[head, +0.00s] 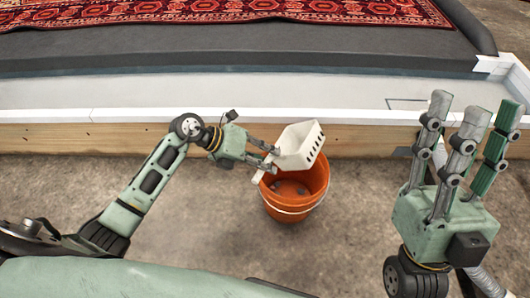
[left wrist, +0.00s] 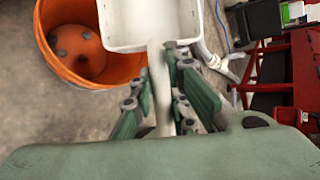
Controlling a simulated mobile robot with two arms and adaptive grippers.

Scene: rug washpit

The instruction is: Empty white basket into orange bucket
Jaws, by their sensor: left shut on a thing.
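The white basket (head: 300,145) is tilted above the orange bucket (head: 292,207), over its far rim. My left gripper (head: 270,158) is shut on the basket's handle, which runs between the fingers in the left wrist view (left wrist: 160,85). The bucket stands upright on the floor, with a few dark roundish pieces (head: 290,189) at its bottom. In the left wrist view, the visible inside of the basket (left wrist: 150,22) looks bare, though its upper part is cut off. My right gripper (head: 465,125) is empty, fingers pointing up and spread apart, well right of the bucket.
A low wood-sided ledge with a white edge (head: 100,115) runs behind the bucket. Beyond it a red patterned rug (head: 240,10) lies on a dark surface. The concrete floor (head: 190,230) around the bucket is clear. Red framework (left wrist: 285,75) shows at the right of the left wrist view.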

